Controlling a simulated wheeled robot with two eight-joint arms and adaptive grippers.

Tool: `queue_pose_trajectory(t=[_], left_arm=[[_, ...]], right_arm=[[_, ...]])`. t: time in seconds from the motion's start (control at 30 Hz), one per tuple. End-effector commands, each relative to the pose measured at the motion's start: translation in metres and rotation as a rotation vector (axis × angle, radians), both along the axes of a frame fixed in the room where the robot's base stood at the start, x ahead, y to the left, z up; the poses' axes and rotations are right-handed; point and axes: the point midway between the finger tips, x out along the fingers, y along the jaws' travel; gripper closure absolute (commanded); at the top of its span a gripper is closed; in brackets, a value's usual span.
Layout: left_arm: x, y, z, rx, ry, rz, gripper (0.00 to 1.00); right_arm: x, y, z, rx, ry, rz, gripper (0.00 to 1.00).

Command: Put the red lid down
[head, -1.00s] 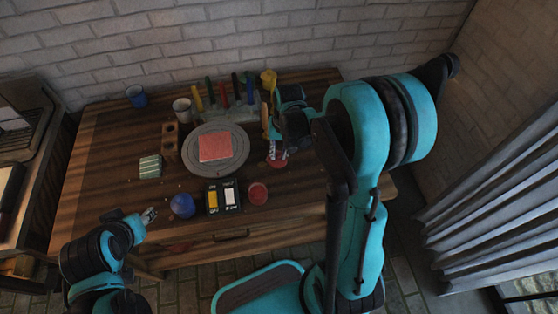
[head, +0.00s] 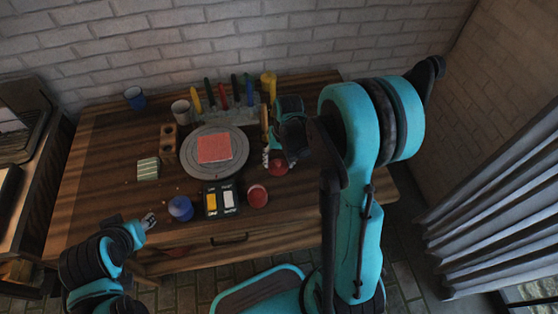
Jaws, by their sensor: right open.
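The red lid (head: 279,169) lies on the wooden table to the right of the round grey turntable, partly hidden by my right gripper. My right gripper (head: 276,158) is open, pointing down just above and around the lid; whether its fingers touch the lid cannot be told. An open red paint pot (head: 257,195) stands in front of the lid, to its left. My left gripper (head: 149,220) hangs near the table's front edge at the left, away from the lid; its jaw state is too small to tell.
The grey turntable (head: 191,164) bears a square red plate (head: 214,148). A palette (head: 220,213), a blue pot (head: 180,208), a striped sponge (head: 148,169) and a wooden block (head: 169,155) surround it. Several upright pens stand in a rack (head: 238,112) behind.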

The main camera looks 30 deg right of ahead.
Motion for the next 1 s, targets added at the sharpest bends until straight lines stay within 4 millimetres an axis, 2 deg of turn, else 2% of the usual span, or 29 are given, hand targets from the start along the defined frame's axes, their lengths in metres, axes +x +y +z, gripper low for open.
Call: queue_pose_trajectory(t=[0.17,0.5,0.77,0.87,1.0], left_arm=[[0.0,0.0,0.013,0.0,0.0,0.0,0.6],[0.0,0.0,0.041,0.0,0.0,0.0,0.6],[0.0,0.0,0.047,0.0,0.0,0.0,0.6],[0.0,0.0,0.046,0.0,0.0,0.0,0.6],[0.0,0.0,0.046,0.0,0.0,0.0,0.6]], right_arm=[[-0.001,-0.002,0.026,0.0,0.0,-0.001,0.41],[-0.004,-0.008,0.098,0.0,0.0,0.0,0.41],[-0.007,-0.008,0.123,-0.004,-0.013,0.008,0.41],[-0.015,0.0,0.137,-0.021,-0.058,0.033,0.41],[-0.038,0.018,0.166,-0.066,-0.177,0.107,0.41]])
